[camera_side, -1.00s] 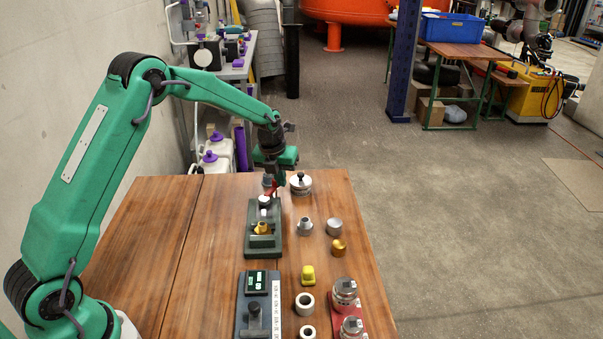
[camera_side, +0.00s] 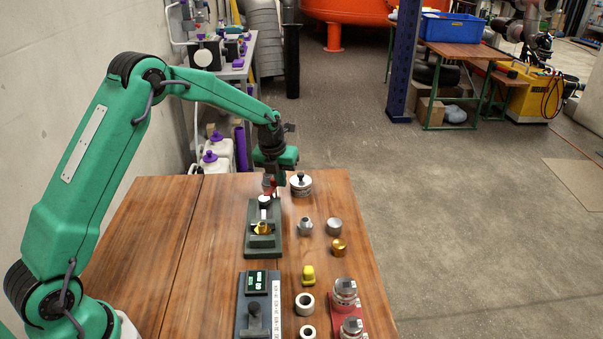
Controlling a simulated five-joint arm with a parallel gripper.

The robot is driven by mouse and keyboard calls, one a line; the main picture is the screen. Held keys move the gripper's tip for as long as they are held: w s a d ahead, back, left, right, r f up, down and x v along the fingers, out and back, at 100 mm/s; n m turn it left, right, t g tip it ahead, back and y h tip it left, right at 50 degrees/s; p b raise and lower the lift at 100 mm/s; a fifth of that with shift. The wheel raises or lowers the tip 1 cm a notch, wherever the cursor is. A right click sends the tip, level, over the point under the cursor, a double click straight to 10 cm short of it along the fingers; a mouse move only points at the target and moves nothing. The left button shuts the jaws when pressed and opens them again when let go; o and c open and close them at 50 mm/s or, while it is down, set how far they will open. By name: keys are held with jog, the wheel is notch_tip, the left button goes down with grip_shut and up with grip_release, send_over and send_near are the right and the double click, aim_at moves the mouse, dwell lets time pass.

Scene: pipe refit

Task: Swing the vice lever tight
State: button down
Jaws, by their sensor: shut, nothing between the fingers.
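The green vice (camera_side: 263,243) stands on the far part of the wooden table, with a brass fitting (camera_side: 262,228) between its jaws. Its red lever (camera_side: 268,186) shows at the far end of the vice, just left of my gripper. My gripper (camera_side: 281,181) is shut and empty, pointing down at the lever's right side. The fingertips are small and dark here, so I cannot tell whether they touch the lever.
A silver lidded pot (camera_side: 301,186) stands close to the right of my gripper. Metal fittings, a yellow cap (camera_side: 308,275) and white rings (camera_side: 305,304) line the table's right side. A grey device with a display (camera_side: 256,282) sits nearer. The table's left half is clear.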

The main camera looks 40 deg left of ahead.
jog(key=shift+d, duration=0.5)
jog(key=shift+s+d, duration=0.15)
jog(key=shift+d, duration=0.95)
notch_tip(320, 180, up, 10)
jog(key=d, duration=0.2)
jog(key=shift+s+d, duration=0.2)
jog(key=shift+d, duration=0.05)
